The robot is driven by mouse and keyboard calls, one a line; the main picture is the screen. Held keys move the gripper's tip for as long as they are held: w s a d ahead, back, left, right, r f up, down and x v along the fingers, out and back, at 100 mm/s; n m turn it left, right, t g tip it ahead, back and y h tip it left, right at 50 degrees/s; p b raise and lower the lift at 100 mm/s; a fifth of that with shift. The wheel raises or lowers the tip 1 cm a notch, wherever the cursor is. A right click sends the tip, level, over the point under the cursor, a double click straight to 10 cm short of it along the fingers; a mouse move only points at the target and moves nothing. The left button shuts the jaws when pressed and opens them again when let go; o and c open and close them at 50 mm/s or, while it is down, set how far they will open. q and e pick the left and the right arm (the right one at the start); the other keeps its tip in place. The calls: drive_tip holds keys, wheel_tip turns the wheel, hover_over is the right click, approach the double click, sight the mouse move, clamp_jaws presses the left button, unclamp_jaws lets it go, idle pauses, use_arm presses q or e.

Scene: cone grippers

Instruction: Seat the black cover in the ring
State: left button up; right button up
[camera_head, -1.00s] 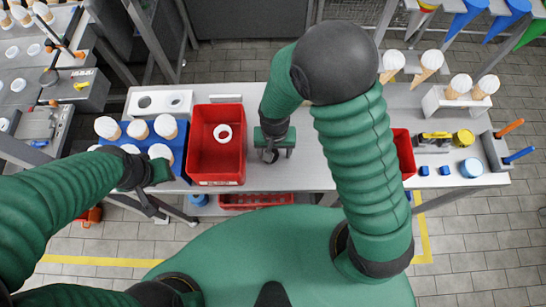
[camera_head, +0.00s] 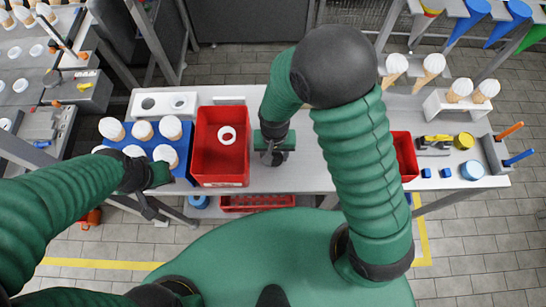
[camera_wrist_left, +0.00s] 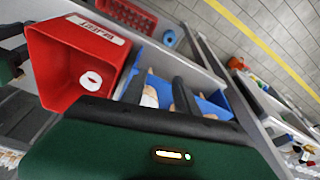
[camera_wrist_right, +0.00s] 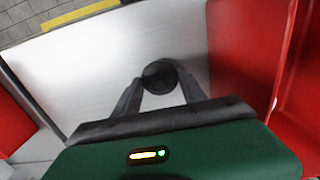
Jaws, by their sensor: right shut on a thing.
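The black cover (camera_wrist_right: 160,76) is a small dark round piece between the fingertips of my right gripper (camera_wrist_right: 158,85), which is shut on it. In the head view my right gripper (camera_head: 273,157) is over the table, just right of the red bin (camera_head: 197,160). A white ring (camera_head: 227,135) lies in that bin; it also shows in the left wrist view (camera_wrist_left: 90,79). My left gripper (camera_head: 150,207) is near the front edge of the blue rack. Its two fingers stand apart in the left wrist view (camera_wrist_left: 160,90), with nothing seen held between them.
The blue rack (camera_head: 180,172) holds several white-topped cones left of the bin. Another red bin (camera_head: 405,155) is partly hidden by my right arm. The table between the bins looks clear.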

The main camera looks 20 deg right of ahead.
sight(275, 155)
drive_tip(key=shift+a+r+p, duration=0.1)
drive_tip(key=shift+r+p, duration=0.2)
drive_tip(key=shift+r, duration=0.15)
drive_tip(key=r+p, duration=0.2)
drive_tip(key=r, duration=0.1)
drive_tip(key=r+p, duration=0.2)
drive_tip(key=p, duration=0.1)
drive_tip(key=shift+d+r, duration=0.2)
drive_tip(key=shift+r, duration=0.2)
drive_tip(key=shift+a+r+p, duration=0.1)
drive_tip(key=shift+r+p, duration=0.6)
drive_tip(key=shift+p, duration=0.15)
drive_tip(key=shift+a, duration=0.1)
